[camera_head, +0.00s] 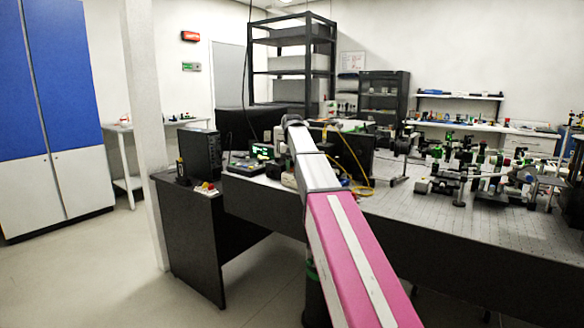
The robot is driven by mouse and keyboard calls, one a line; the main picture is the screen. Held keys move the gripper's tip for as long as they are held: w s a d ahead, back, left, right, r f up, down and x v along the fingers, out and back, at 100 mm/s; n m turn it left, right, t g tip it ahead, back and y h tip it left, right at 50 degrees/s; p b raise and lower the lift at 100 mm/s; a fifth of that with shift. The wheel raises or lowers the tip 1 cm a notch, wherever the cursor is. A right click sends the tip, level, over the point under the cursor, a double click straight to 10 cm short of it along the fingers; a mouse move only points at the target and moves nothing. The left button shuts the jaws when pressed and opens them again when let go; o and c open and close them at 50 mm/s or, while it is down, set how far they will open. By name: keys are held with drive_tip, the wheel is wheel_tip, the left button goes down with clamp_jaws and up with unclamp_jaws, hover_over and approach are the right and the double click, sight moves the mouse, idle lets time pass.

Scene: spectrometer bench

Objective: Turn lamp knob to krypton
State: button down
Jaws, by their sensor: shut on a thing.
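My arm reaches from the bottom right up over the near edge of the bench. Its far end, with small pale parts (278,136), is beside a device with a lit green screen (262,151). The fingers of my gripper are not visible; my arm or the equipment hides them. I cannot make out the lamp knob or any krypton marking. A small pale box (289,180) shows partly beside my arm.
A black computer tower (200,154) and a small red-and-yellow item (207,188) stand at the left end of the dark desk. A yellow cable (362,188) loops right of my arm. Crowded optics (470,165) fill the right side. The left floor is clear.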

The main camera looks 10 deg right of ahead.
drive_tip(key=m, duration=0.7)
idle(0.6)
drive_tip(key=c, duration=1)
unclamp_jaws()
wheel_tip(320, 180, up, 11)
drive_tip(key=shift+f, duration=0.1)
